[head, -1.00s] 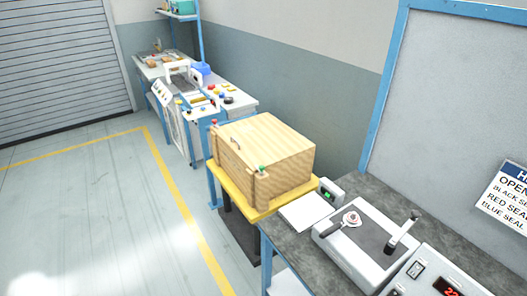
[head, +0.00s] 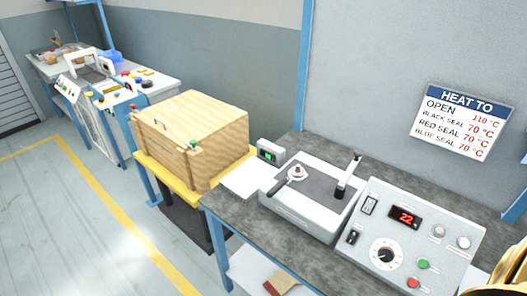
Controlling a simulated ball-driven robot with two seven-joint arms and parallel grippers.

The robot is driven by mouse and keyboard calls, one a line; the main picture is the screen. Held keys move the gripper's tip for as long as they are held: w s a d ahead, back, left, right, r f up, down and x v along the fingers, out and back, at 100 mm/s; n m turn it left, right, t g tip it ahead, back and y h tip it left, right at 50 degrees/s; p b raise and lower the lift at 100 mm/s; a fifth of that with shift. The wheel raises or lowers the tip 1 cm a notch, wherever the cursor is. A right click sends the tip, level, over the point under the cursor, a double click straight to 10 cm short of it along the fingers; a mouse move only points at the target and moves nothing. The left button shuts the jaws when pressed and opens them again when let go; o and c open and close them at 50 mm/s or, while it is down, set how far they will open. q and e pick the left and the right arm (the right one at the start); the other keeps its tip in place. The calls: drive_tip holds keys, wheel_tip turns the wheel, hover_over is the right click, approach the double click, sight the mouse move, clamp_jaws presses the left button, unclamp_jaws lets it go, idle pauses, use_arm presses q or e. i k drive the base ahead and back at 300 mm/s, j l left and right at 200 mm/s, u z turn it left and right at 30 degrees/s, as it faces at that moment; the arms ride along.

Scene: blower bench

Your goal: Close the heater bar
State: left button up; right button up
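A white bench unit (head: 296,213) with a dark grey top plate stands on the grey worktop. An upright white bar with a black end (head: 347,175) rises at the plate's right side; it may be the heater bar, standing raised. A black-handled piece with a round white part (head: 294,174) lies at the plate's left. The control box (head: 385,262) beside it shows a red "22", a dial, and red and green buttons.
A wooden crate (head: 185,150) sits on a yellow-topped stand left of the worktop (head: 262,239). A small meter with a green display (head: 270,152) stands behind the unit. A wall sign (head: 462,122) lists heating temperatures. A gold-coloured object (head: 512,272) is cut off at lower right.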

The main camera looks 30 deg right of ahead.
sight(358, 154)
drive_tip(key=z, duration=1.65)
